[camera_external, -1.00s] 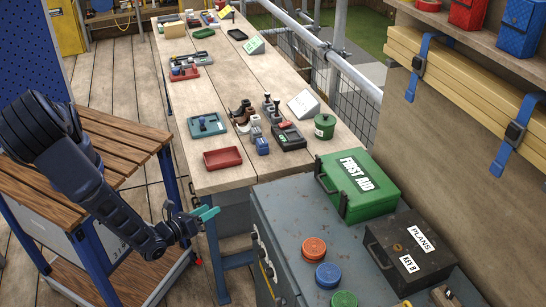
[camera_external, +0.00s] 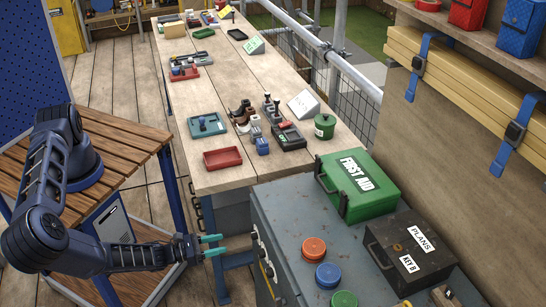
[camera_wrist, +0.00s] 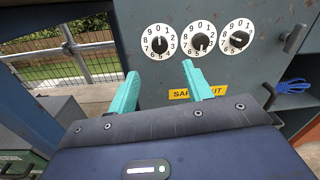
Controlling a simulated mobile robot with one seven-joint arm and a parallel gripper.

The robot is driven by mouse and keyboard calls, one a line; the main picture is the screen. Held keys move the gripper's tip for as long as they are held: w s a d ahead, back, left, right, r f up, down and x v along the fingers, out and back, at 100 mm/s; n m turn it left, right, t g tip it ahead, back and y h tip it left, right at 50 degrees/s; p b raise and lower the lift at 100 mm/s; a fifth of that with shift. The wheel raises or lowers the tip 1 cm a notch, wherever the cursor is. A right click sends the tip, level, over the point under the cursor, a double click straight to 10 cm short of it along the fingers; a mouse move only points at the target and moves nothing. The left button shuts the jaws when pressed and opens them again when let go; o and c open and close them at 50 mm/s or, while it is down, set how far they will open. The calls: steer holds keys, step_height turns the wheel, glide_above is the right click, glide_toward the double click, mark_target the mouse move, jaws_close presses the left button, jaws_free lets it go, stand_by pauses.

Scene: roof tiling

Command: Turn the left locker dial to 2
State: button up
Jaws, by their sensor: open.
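Three white numbered dials with black knobs sit in a row on the grey locker front in the wrist view. They are the left dial (camera_wrist: 160,42), the middle dial (camera_wrist: 203,40) and the right dial (camera_wrist: 238,38). The left dial's knob setting is too small to read surely. My gripper (camera_wrist: 163,84) has teal fingers spread apart, empty, below the left and middle dials in the picture. In the external view my gripper (camera_external: 212,245) points at the grey locker (camera_external: 285,208), apart from it; the dials there are seen edge-on.
A yellow "SAFETY KIT" label (camera_wrist: 199,92), partly hidden by a finger, is under the dials. A handle (camera_wrist: 295,38) sticks out at right. A green first aid box (camera_external: 358,186) and black box (camera_external: 408,250) stand on the locker. The wooden workbench (camera_external: 235,110) is behind.

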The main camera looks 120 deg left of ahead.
mark_target(254, 235)
steer(key=x, duration=1)
steer(key=shift+c, duration=0.2)
steer(key=c, duration=0.9)
